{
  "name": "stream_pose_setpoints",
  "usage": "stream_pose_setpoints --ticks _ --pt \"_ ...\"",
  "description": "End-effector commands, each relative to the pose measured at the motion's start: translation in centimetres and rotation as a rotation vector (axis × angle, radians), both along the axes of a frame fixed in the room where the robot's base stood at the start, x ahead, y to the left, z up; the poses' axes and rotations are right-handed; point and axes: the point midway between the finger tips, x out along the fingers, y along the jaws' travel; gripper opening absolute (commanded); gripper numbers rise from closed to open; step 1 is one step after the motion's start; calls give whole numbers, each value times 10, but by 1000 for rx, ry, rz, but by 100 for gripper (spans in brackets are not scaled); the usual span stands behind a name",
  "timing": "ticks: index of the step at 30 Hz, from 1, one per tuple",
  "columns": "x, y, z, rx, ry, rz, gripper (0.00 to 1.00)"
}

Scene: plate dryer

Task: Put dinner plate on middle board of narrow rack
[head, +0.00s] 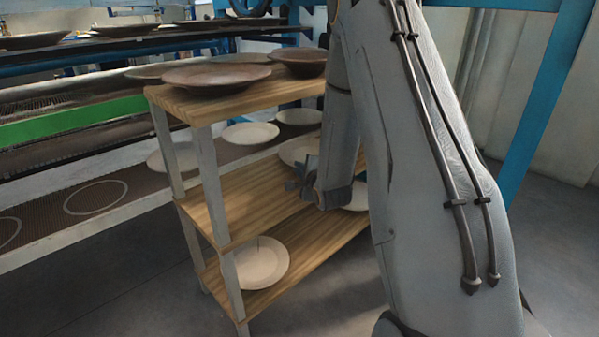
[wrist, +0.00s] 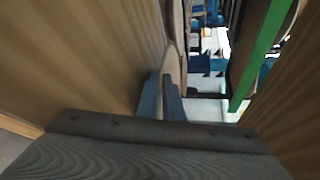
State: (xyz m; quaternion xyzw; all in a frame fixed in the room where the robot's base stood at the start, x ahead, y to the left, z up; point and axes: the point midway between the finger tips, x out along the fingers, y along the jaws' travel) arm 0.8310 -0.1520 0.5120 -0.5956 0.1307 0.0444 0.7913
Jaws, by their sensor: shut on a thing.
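The narrow rack has pale wooden boards on grey metal posts. Its middle board (head: 235,200) has a bare front left part. My gripper (head: 298,184) is between the top and middle boards, at the right part of the rack. It is shut on the rim of a pale dinner plate (head: 299,150), which reaches away from me over the middle board. In the wrist view the blue-grey fingers (wrist: 160,97) pinch the plate, seen edge-on (wrist: 173,50), with wooden boards on both sides. I cannot tell whether the plate touches the middle board.
Brown plates (head: 217,77) stand on the top board (head: 250,98), close above my gripper. White plates (head: 262,263) stand on the bottom board (head: 305,250). Behind the rack runs a conveyor (head: 125,190) with more plates. The rack's front post (head: 212,185) is left of my arm.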

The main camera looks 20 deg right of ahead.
Motion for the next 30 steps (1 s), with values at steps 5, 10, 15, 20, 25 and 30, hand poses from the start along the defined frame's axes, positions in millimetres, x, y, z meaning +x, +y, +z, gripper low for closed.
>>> stream_pose_setpoints --ticks 5,10,15,20,25,30 --pt "2 0 2 -2 -8 1 0" --pt "2 0 0 -2 -7 2 0" --pt "1 1 -3 -1 -3 0 26" --pt "1 1 -3 -1 -3 0 26" --pt "1 0 -1 -1 -3 0 26" --pt "-17 2 5 -1 0 0 26"
